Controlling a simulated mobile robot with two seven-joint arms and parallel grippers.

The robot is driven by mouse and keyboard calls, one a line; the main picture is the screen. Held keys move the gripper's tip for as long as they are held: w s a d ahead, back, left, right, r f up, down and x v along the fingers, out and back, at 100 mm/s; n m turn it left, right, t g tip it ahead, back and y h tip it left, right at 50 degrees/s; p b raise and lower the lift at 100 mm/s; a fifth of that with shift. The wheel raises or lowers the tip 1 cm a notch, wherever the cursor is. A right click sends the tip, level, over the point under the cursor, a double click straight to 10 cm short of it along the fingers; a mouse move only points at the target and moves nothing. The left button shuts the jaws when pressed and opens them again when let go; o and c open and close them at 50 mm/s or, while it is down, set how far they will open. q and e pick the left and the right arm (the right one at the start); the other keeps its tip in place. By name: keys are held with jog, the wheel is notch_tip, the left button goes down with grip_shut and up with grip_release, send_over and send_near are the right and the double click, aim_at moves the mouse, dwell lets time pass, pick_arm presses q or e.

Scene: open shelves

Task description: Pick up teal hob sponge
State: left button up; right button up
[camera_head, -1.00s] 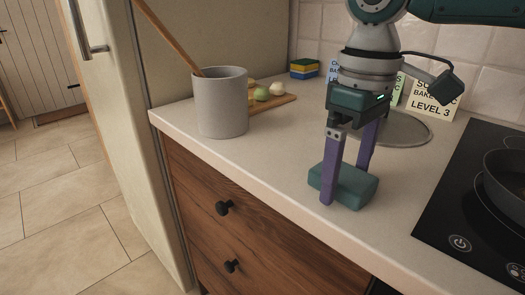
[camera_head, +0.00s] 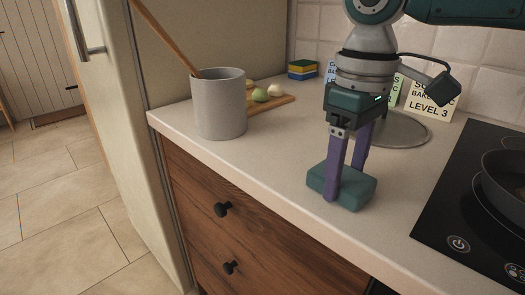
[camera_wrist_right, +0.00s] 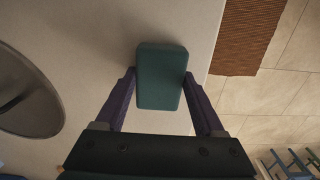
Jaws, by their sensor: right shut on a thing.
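The teal hob sponge (camera_head: 352,190) is a rounded block on the pale counter, near its front edge and left of the hob. My right gripper (camera_head: 346,184) comes down from above with its purple fingers on either side of the sponge, shut on it. In the right wrist view the sponge (camera_wrist_right: 161,78) sits between the two fingertips (camera_wrist_right: 160,85). The sponge appears at counter level; I cannot tell whether there is a gap under it. My left gripper is not in view.
A grey pot (camera_head: 219,108) with a wooden spoon stands at the left. A cutting board (camera_head: 285,101) with vegetables and a blue-yellow sponge (camera_head: 302,69) are behind. The black hob (camera_head: 455,205) with a pan (camera_head: 505,180) is at the right. A round grey disc (camera_head: 405,130) and cards (camera_head: 430,100) stand behind my gripper.

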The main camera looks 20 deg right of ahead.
aim_at(345, 175)
notch_tip(345, 175, up, 20)
jog(key=p, duration=0.3)
dwell(0.3)
